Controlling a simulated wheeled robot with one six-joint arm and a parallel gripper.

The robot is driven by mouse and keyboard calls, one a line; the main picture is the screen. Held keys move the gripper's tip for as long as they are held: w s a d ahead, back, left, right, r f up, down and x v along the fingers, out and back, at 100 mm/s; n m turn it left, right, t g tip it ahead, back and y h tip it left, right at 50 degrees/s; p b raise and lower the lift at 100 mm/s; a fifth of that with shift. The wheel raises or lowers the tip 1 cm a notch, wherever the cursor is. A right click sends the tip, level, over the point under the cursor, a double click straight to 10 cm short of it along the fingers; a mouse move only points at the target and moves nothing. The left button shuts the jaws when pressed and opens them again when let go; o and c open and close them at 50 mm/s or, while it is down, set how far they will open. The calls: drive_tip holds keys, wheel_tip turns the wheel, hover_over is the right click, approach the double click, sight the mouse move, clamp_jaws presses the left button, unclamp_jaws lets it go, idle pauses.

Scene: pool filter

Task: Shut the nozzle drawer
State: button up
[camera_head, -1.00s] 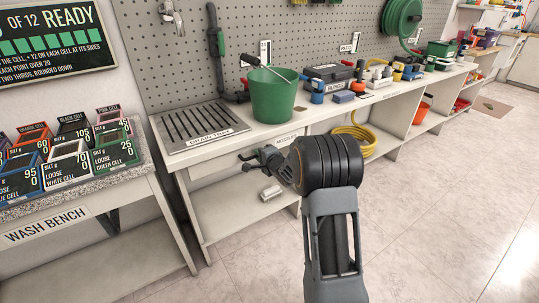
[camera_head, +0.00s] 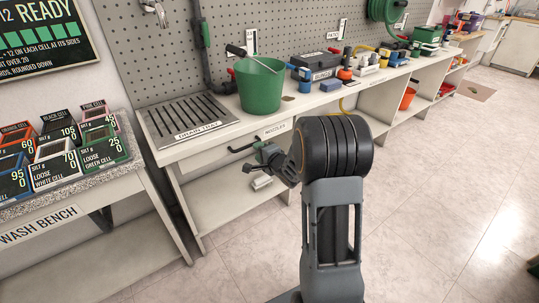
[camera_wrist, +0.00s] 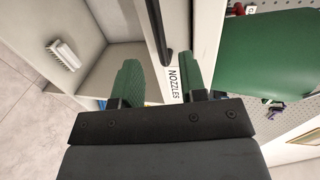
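The nozzle drawer front (camera_head: 232,157), with a dark bar handle (camera_head: 243,147), is under the counter at the NOZZLES label (camera_head: 275,129). How far the drawer stands out is hard to tell; my gripper hides its right part. My gripper (camera_head: 257,160) is in front of the drawer, near the handle's right end. In the wrist view, the green fingers of my gripper (camera_wrist: 160,78) are spread apart with nothing held. The handle (camera_wrist: 158,25) and the NOZZLES label (camera_wrist: 174,84) show beyond and between them. Contact with the drawer cannot be told.
A green bucket (camera_head: 260,90) and a drain tray (camera_head: 190,120) are on the counter above. A white object (camera_wrist: 63,54) lies on the shelf below. The wash bench (camera_head: 100,176) stands at the left.

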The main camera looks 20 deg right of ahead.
drive_tip(key=p+v, duration=0.1)
drive_tip(key=v, duration=0.5)
drive_tip(key=shift+s, duration=0.25)
drive_tip(key=shift+r+p, duration=0.15)
drive_tip(key=shift+p, duration=0.15)
